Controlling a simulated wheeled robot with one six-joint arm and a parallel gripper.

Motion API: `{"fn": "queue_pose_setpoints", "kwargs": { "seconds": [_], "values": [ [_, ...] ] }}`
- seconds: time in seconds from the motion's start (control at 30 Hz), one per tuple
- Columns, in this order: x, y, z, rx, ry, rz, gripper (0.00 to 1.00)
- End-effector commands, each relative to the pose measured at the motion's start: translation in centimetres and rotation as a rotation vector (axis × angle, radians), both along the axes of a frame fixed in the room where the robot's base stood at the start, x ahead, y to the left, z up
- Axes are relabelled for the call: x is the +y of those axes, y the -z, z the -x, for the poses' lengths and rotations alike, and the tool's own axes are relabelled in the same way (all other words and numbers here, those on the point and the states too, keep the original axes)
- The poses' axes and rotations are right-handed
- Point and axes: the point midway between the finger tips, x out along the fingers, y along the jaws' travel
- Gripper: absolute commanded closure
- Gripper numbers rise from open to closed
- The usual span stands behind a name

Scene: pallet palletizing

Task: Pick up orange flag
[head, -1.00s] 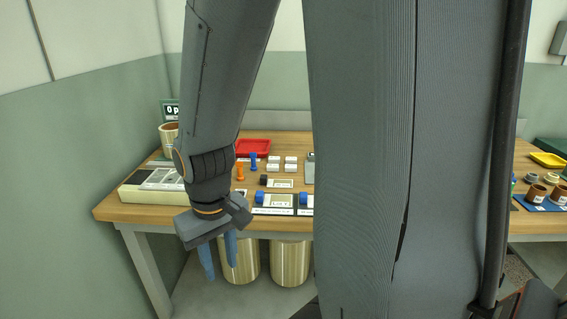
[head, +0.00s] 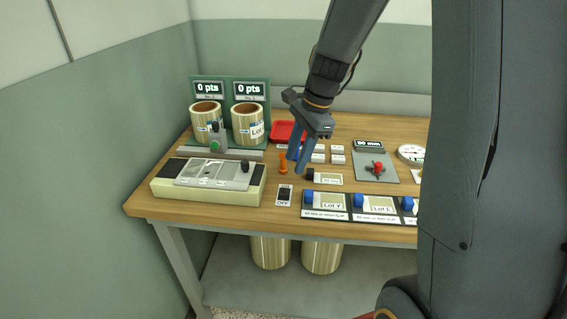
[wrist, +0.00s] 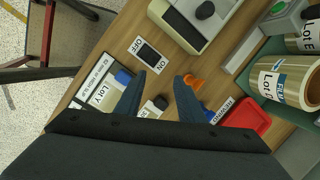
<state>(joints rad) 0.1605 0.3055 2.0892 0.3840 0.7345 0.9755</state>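The orange flag (head: 283,163) is a small upright peg-like piece on the wooden table, just left of my gripper in the head view. It also shows in the wrist view (wrist: 194,81), close to the tip of the right finger. My gripper (head: 297,164) points down with its blue fingers apart and nothing between them. In the wrist view the open fingers (wrist: 158,76) reach toward the table, and the flag lies to the right of the gap. I cannot tell how high the tips are. The finger partly covers the flag's base in the wrist view.
A red tray (head: 287,131) lies behind the flag. A control box (head: 208,182) stands to the left, with an ON/OFF switch (head: 284,195) in front. A black-knobbed piece (head: 310,174) and lot cards (head: 325,203) lie to the right.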

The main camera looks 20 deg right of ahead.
Motion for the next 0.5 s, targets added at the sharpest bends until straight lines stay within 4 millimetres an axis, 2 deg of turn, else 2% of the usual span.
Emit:
{"fn": "queue_pose_setpoints", "kwargs": {
  "seconds": [0.03, 0.1, 0.2, 0.37, 0.5],
  "values": [
    [-0.5, -0.8, -1.7, 0.018, 0.119, -0.038, 0.65],
    [-0.8, -1.6, -3.6, 0.046, 0.27, -0.089, 0.65],
    [-1.1, -2.4, -5.5, 0.078, 0.418, -0.143, 0.65],
    [-1.0, -2.4, -6.8, 0.103, 0.514, -0.181, 0.65],
    [-0.4, -1.1, -7.0, 0.107, 0.52, -0.183, 0.65]
  ]
}}
